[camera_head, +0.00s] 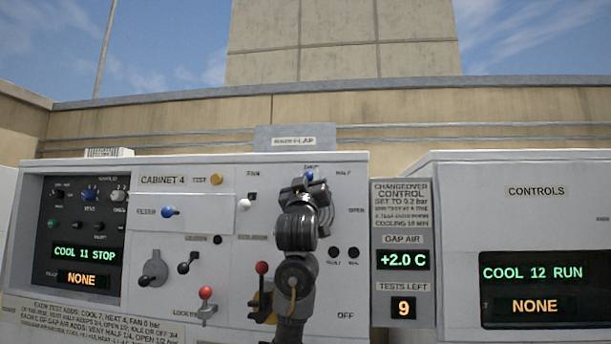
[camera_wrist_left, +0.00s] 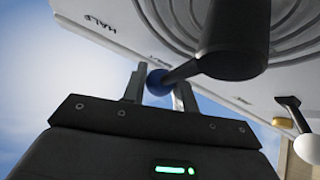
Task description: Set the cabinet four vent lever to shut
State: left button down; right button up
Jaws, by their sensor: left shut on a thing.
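The vent lever is on the cabinet four panel (camera_head: 200,262). Its blue ball knob (camera_head: 309,175) shows at the top of a ringed round dial (camera_head: 327,215), just under a small label too blurred to read surely. My left gripper (camera_head: 307,185) is at the knob, and my arm hides most of the lever and dial. In the left wrist view the gripper (camera_wrist_left: 160,84) has its fingers on both sides of the blue knob (camera_wrist_left: 157,82), shut on it. The dark lever arm runs from the knob to a black hub (camera_wrist_left: 234,40). My right gripper is not in view.
A red-knobbed lever (camera_head: 261,268) stands close left of my arm. Another red-knobbed lever (camera_head: 205,293), a blue-knobbed filter lever (camera_head: 168,212) and a white knob (camera_head: 245,202) are further left. A changeover panel (camera_head: 403,222) with displays is at the right. The space above the cabinet is open.

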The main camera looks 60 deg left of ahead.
pick_arm(q)
jog(key=shift+s+r, duration=0.1)
jog(key=shift+s, duration=0.05)
jog(key=c, duration=1.3)
grip_release()
jog(key=shift+o, duration=0.8)
jog(key=shift+s+a, duration=0.15)
jog(key=shift+a, duration=0.1)
jog(key=shift+d+f+b, duration=0.2)
jog(key=shift+f+b, duration=0.1)
jog(key=shift+f, duration=0.1)
jog(key=s+b+v, duration=0.1)
jog(key=b+v, duration=0.3)
jog(key=v, duration=0.6)
jog(key=shift+s+a+b, duration=0.25)
jog(key=shift+b, duration=0.1)
